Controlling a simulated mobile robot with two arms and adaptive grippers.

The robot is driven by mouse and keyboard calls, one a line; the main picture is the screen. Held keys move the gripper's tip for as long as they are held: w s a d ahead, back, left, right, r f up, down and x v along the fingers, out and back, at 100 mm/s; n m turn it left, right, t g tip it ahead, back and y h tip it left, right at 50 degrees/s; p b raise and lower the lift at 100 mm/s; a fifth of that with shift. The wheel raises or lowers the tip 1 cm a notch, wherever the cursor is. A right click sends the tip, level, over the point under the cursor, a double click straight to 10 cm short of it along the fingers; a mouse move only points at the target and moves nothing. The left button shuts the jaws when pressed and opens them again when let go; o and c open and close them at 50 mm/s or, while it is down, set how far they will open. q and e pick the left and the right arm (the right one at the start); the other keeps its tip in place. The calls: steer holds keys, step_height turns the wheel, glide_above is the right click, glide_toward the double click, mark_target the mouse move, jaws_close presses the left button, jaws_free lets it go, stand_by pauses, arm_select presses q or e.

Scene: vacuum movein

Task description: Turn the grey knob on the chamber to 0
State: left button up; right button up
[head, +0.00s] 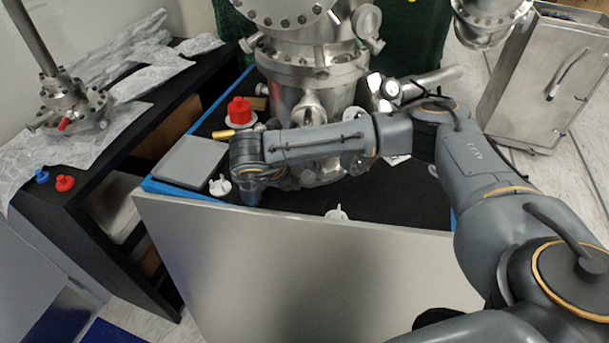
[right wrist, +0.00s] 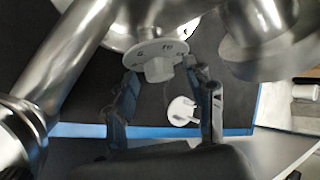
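The grey knob (right wrist: 158,68) sits on a round pale dial (right wrist: 143,52) on the chamber in the right wrist view. The dial's marks are too small to read surely. My right gripper (right wrist: 161,76) is open, with one finger on each side of the knob; a gap shows between the knob and the fingers. In the head view the metal chamber (head: 312,75) stands at the top middle. My right arm crosses in front of it and hides the grey knob; only a small part of the right gripper (head: 251,193) shows. My left gripper is not in view.
A red knob (head: 240,110) stands left of the chamber. White knobbed parts (head: 220,185) and (head: 337,213) lie near the front edge of the black surface; one shows between my fingers in the wrist view (right wrist: 182,111). A grey flat box (head: 190,160) lies at left.

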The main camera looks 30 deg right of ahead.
jaws_close()
steer(key=shift+a+f+n+h+b, duration=0.15)
steer(key=shift+f+n+h+b, duration=0.2)
steer(key=shift+b, duration=0.4)
steer(key=shift+r, duration=0.25)
steer(key=shift+o, duration=0.6)
jaws_free()
steer(key=shift+r, duration=0.15)
steer(key=v, duration=1.1)
steer(key=shift+a+r, duration=0.15)
steer(key=shift+a, duration=0.3)
